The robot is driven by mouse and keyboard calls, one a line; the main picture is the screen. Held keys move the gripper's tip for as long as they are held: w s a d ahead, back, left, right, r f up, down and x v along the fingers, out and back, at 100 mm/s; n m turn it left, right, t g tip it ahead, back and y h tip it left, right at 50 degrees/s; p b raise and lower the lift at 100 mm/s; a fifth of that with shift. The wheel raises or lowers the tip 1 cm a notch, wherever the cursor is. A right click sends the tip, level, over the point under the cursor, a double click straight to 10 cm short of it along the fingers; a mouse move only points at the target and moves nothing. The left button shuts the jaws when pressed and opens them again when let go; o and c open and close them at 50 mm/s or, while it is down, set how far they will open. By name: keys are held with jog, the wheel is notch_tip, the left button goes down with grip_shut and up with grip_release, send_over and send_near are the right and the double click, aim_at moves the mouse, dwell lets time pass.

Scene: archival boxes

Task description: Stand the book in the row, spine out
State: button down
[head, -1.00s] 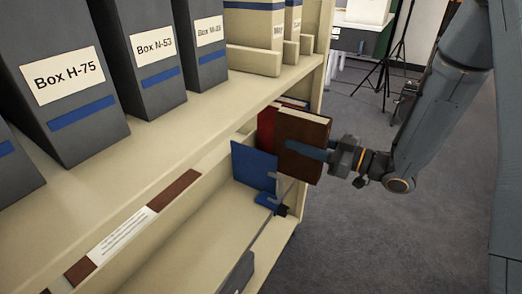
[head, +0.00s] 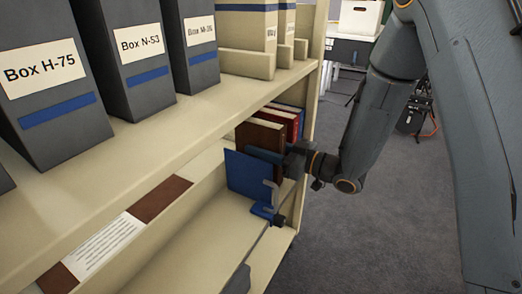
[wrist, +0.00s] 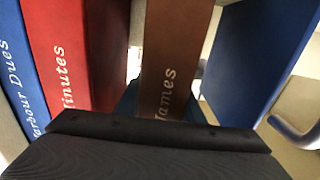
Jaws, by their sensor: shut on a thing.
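The brown book (head: 258,136) is upright on the lower shelf level, between the red book (head: 281,121) and the blue bookend plate (head: 246,172). My gripper (head: 264,154) is shut on it from the aisle side. In the wrist view the brown spine (wrist: 176,62) faces my gripper, with lettering like "James". The red "Minutes" book (wrist: 84,50) and a blue "Harbour Dues" book (wrist: 14,75) stand to its left, with a gap between red and brown. The bookend plate (wrist: 262,45) is apart on the right. The brown book's lower end is hidden, so I cannot tell whether it touches the shelf.
The upper shelf board (head: 190,110) overhangs the row and carries grey boxes (head: 135,45). The lower shelf in front of the bookend is mostly bare. A blue clamp-like foot (head: 266,211) sits at the shelf edge. Open carpet (head: 350,235) lies to the right.

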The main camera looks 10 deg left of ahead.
jog(key=shift+f, duration=0.2)
jog(key=c, duration=1.2)
grip_release()
jog(key=p+v, duration=0.2)
jog(key=v, duration=1)
jog(key=shift+r, duration=0.1)
